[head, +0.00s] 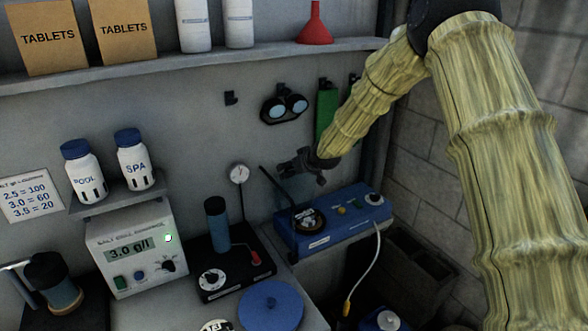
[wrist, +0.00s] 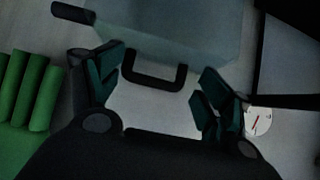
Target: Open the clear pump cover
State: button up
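The blue pump unit (head: 335,228) sits on the bench at the right, with a round dark part on top. In the wrist view a clear, bluish panel that looks like the pump cover (wrist: 205,30) fills the upper middle. Its black U-shaped handle (wrist: 155,84) lies between my fingers. My gripper (wrist: 160,72) is open, one finger on each side of the handle, with visible gaps. In the head view my gripper (head: 302,165) is above the back of the blue unit, near the wall. The cover is hard to make out there, so its angle cannot be told.
A dial gauge (head: 238,174) is on the wall left of my gripper. Goggles (head: 284,108) hang above it. A black unit with a blue cylinder (head: 217,224) stands left of the pump. A white cable (head: 374,265) hangs in front.

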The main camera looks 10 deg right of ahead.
jog(key=shift+s+d+f, duration=0.1)
jog(key=shift+d+f, duration=0.1)
jog(key=shift+d, duration=0.05)
jog(key=shift+s+d+r, duration=0.2)
jog(key=shift+s+r, duration=0.15)
jog(key=v, duration=1.1)
